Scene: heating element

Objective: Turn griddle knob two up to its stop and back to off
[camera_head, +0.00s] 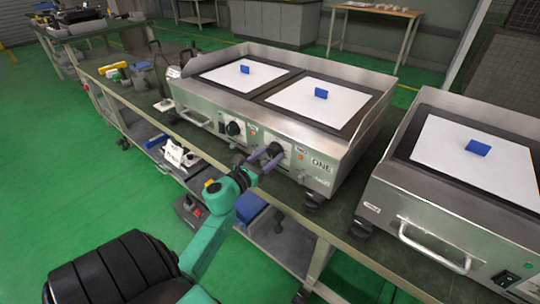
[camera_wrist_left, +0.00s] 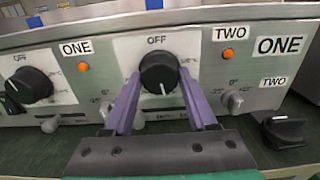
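The left griddle (camera_head: 215,105) stands on a bench, with two black knobs on its steel front. Knob two (camera_wrist_left: 159,72) is the black one just left of the TWO label (camera_wrist_left: 230,33). OFF is printed above it, and its white mark points down, away from OFF. My left gripper (camera_head: 265,157) reaches the knob from the front. Its purple fingers (camera_wrist_left: 160,78) lie along both sides of the knob and appear closed on it. The fingers hide part of the dial scale. My right gripper is not in view.
Knob one (camera_wrist_left: 30,85) is left of knob two, beside the ONE label. A bar handle (camera_head: 193,119) sticks out at the griddle's left front. A second griddle (camera_head: 455,170) stands to the right. A black foot (camera_wrist_left: 283,130) is below the griddle's right side.

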